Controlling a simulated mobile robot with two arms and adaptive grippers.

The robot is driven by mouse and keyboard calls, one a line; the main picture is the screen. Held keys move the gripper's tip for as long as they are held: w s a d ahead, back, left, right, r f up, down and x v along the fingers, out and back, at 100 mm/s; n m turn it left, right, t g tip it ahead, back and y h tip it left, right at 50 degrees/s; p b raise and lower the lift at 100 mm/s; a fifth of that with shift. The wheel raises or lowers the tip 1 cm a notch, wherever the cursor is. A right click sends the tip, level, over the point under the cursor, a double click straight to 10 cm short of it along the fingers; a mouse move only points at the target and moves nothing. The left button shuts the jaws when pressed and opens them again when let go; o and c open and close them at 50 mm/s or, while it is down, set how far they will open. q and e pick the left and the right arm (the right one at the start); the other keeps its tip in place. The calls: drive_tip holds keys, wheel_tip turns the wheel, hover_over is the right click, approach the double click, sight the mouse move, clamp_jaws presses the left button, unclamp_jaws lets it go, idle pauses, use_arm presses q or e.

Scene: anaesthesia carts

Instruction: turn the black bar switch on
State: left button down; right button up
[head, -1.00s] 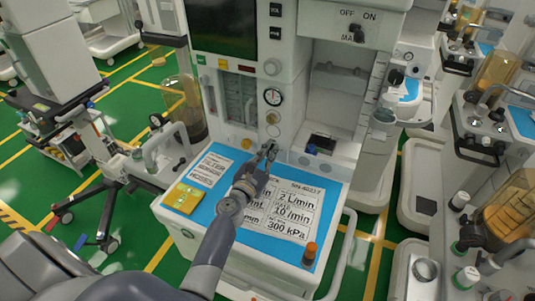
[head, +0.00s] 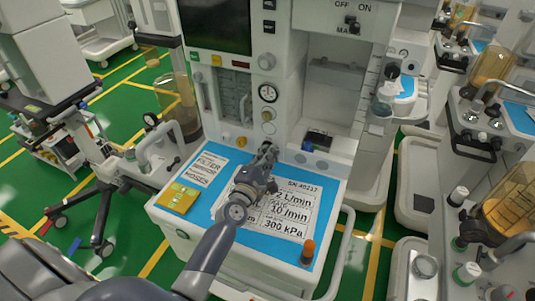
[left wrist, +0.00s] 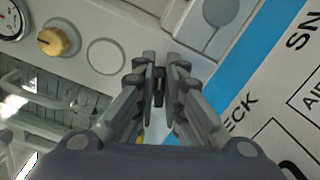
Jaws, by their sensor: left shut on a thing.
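My left gripper (head: 266,150) reaches over the blue worktop to the lower front panel of the cart. In the left wrist view my left gripper (left wrist: 160,75) is shut on a small dark bar, which looks like the black bar switch (left wrist: 159,88). The fingers cover most of the bar, so its on or off position does not show. The bar is below a blank round disc (left wrist: 105,56) and a yellow knob (left wrist: 58,41). In the head view the gripper hides it. My right gripper is not in view.
A black knob (head: 352,25) under OFF and ON lettering is higher up. The blue worktop (head: 318,205) holds a printed card (head: 285,212), a yellow pad (head: 178,198) and an orange-topped vial (head: 307,252). Other carts stand close on the right.

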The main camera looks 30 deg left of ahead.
use_arm(q)
drive_tip(key=shift+d+f+m, duration=0.1)
drive_tip(key=shift+f+m, duration=0.1)
drive_tip(key=shift+m, duration=0.95)
drive_tip(key=shift+f+m, duration=0.2)
drive_tip(key=shift+m, duration=0.95)
drive_tip(key=c, duration=1.7)
unclamp_jaws()
drive_tip(key=s, duration=1.2)
drive_tip(key=shift+d, duration=0.35)
